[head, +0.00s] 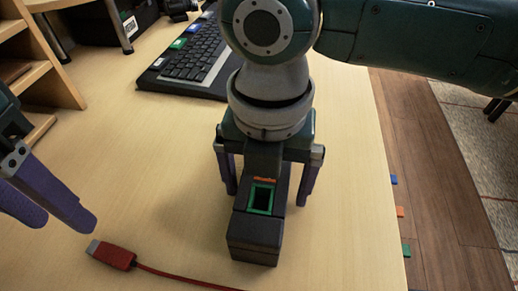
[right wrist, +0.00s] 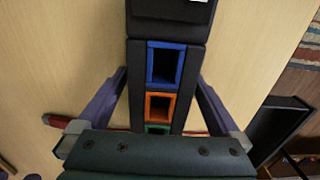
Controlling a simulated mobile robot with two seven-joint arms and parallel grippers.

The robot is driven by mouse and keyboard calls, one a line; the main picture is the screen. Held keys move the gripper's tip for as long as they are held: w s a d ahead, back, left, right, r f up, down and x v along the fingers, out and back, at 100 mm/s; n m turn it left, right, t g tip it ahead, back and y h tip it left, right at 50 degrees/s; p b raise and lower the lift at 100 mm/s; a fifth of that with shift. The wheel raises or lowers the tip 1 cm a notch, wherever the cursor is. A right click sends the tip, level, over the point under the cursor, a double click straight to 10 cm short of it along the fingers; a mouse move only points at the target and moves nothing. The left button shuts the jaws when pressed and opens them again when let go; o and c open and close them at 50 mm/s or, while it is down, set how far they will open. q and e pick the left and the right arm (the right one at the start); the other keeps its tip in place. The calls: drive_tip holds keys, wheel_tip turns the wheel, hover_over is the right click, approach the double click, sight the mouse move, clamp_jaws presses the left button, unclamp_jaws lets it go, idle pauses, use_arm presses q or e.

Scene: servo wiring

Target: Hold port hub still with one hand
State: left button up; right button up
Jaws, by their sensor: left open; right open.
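The port hub (head: 255,240) is a dark block on the table, with a green-rimmed port facing up and an orange one partly hidden by my right gripper. The right wrist view shows the hub (right wrist: 188,110) with blue, orange and green ports in a row. My right gripper (head: 265,192) is open, pointing down, with one purple finger on each side of the hub; gaps appear between fingers and hub. My left gripper (head: 62,222) is open and empty at the left. A red cable plug (head: 112,254) lies on the table near its fingertips.
A red cable (head: 185,278) runs right from the plug along the table's front. A keyboard (head: 190,65) lies behind the hub. Wooden shelves (head: 40,75) stand at the left. Blue, orange and green tabs (head: 400,212) show at the table's right edge.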

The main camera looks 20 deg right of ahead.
drive_tip(key=c, duration=1.5)
use_arm(q)
drive_tip(key=shift+o, duration=1)
use_arm(e)
drive_tip(key=shift+c, duration=0.3)
